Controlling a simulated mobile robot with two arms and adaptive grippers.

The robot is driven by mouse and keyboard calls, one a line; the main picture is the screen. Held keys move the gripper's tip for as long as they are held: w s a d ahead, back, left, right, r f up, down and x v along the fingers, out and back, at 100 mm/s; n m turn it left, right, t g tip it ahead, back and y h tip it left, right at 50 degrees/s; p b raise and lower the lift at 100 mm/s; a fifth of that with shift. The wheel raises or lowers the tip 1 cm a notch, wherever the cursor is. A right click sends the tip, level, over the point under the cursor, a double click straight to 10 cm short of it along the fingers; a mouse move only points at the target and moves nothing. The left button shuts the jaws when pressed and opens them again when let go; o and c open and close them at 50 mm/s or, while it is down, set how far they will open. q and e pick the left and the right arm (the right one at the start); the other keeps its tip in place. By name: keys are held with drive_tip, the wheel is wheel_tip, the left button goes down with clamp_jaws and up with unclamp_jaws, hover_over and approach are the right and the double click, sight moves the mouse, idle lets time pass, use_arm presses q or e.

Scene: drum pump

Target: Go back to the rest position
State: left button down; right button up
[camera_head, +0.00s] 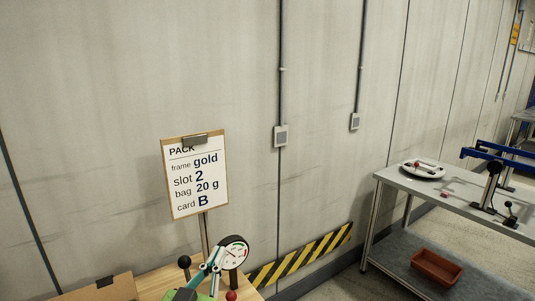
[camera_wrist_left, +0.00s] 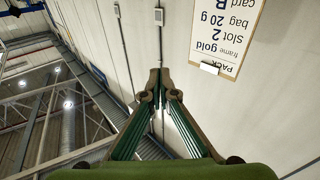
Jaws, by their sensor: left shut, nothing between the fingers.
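My left gripper (camera_head: 222,242) shows at the bottom of the head view, with its green body and teal fingers pointing up. In the left wrist view its fingertips (camera_wrist_left: 160,76) meet with nothing between them, so it is shut and empty. Beyond them is bare wall. My right gripper is in neither view.
A board with a packing card (camera_head: 194,175) stands at the wall; it shows upside down in the left wrist view (camera_wrist_left: 224,32). A round dial (camera_head: 235,251), a black knob (camera_head: 184,262) and a cardboard piece (camera_head: 98,290) are near the gripper. A metal table (camera_head: 410,186) stands right.

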use_arm(q)
drive_tip(key=s+a+f+g+y, duration=0.1)
drive_tip(key=s+a+f+g, duration=0.2)
drive_tip(key=s+f, duration=0.4)
drive_tip(key=s+a+f+n+g+y, duration=0.1)
drive_tip(key=s+a+f+g+y, duration=0.2)
drive_tip(key=f, duration=0.5)
drive_tip(key=s+a+f+g, duration=0.3)
drive_tip(key=s+f+g, duration=0.1)
drive_tip(key=s+f, duration=0.35)
drive_tip(key=s+f+m+g, duration=0.1)
drive_tip(key=s+f+g, duration=0.5)
drive_tip(key=s, duration=0.8)
wheel_tip(320, 180, down, 27)
drive_tip(key=s, duration=0.1)
drive_tip(key=s+a+f, duration=0.1)
drive_tip(key=s+f, duration=0.7)
drive_tip(key=s+a+f+g+b, duration=0.1)
drive_tip(key=s+a+f, duration=0.1)
drive_tip(key=s+f, duration=0.6)
drive_tip(key=shift+s+a+f+g, duration=0.3)
drive_tip(key=shift+s+f, duration=0.1)
drive_tip(key=shift+s, duration=0.3)
